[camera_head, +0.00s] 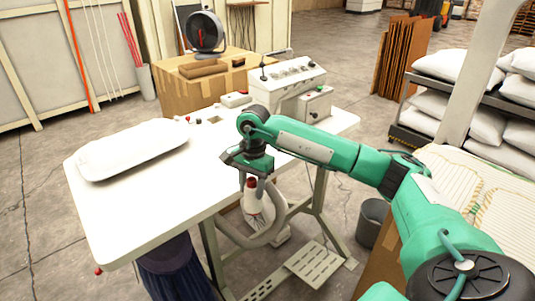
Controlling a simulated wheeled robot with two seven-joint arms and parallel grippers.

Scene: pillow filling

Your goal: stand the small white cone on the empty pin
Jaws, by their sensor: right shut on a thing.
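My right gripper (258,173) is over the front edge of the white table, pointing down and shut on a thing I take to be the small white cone. A white tapered piece (252,205) with a dark red top shows just below the fingers; the fingers partly hide where they meet it. I cannot make out the empty pin; only tiny red and dark parts (187,118) show at the table's back edge. My left gripper is not in view.
A white pillow (132,150) lies on the left of the table (150,205). A control box (290,75) stands at its back right. A grey hose (265,238) curves below the gripper. A fan (205,33) stands on a carton behind. The table's front middle is clear.

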